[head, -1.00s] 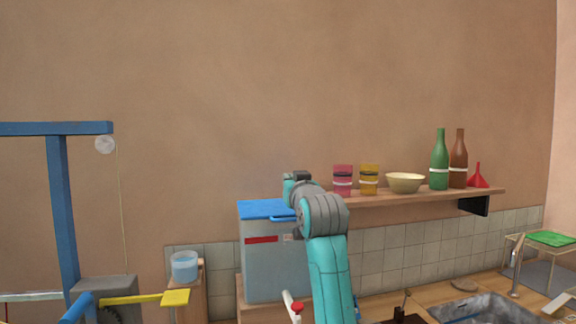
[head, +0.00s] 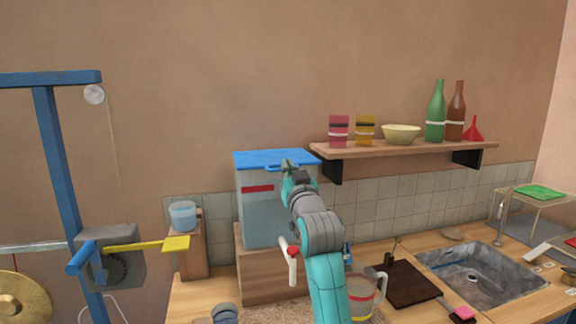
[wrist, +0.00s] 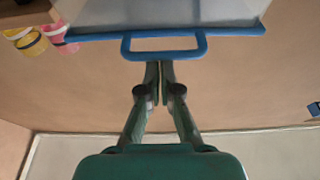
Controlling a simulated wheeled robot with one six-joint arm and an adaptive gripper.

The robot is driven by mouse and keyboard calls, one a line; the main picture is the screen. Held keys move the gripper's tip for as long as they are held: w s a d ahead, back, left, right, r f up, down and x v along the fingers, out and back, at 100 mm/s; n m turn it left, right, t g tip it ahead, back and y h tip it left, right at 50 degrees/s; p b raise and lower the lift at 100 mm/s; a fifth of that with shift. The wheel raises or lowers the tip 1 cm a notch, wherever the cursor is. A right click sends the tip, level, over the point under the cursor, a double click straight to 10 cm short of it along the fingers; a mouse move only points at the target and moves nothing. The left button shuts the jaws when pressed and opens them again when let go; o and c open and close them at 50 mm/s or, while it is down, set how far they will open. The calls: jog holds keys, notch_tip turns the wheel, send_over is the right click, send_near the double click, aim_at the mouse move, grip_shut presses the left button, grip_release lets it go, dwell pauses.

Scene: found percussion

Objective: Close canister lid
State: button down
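The canister (head: 262,212) is a pale grey box with a red stripe, standing on a wooden block. Its blue lid (head: 262,158) lies across the top and looks nearly level; I cannot tell if it is fully seated. A blue loop handle (wrist: 165,54) sticks out from the lid's edge in the wrist view. My gripper (wrist: 159,66) has its fingertips together, with nothing visible between them. The tips are at the handle's outer bar; I cannot tell whether they touch it. In the head view my gripper (head: 288,168) is at the lid's front edge.
A wooden shelf (head: 400,149) with cups, a bowl, bottles and a funnel is on the wall to the right. A blue cup (head: 183,215) stands left of the canister. A sink (head: 480,275) and a glass mug (head: 362,296) are at lower right.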

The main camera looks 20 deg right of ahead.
jog(key=shift+w+f, duration=0.2)
jog(key=shift+f, duration=0.5)
jog(key=r+v, duration=0.1)
jog(key=v, duration=1.1)
jog(key=s+f+g, duration=0.1)
jog(key=s+f, duration=0.6)
jog(key=f, duration=0.4)
jog(key=s+f+g, duration=0.1)
jog(key=s+f, duration=0.6)
jog(key=f, duration=0.4)
jog(key=s+f+g, duration=0.1)
jog(key=s+f, duration=0.6)
jog(key=f, duration=0.4)
jog(key=s+f+g, duration=0.1)
jog(key=s+f, duration=0.2)
jog(key=s, duration=1.4)
jog(key=s+f+g, duration=0.2)
jog(key=s+f, duration=0.1)
jog(key=s, duration=1.4)
jog(key=shift+f, duration=0.4)
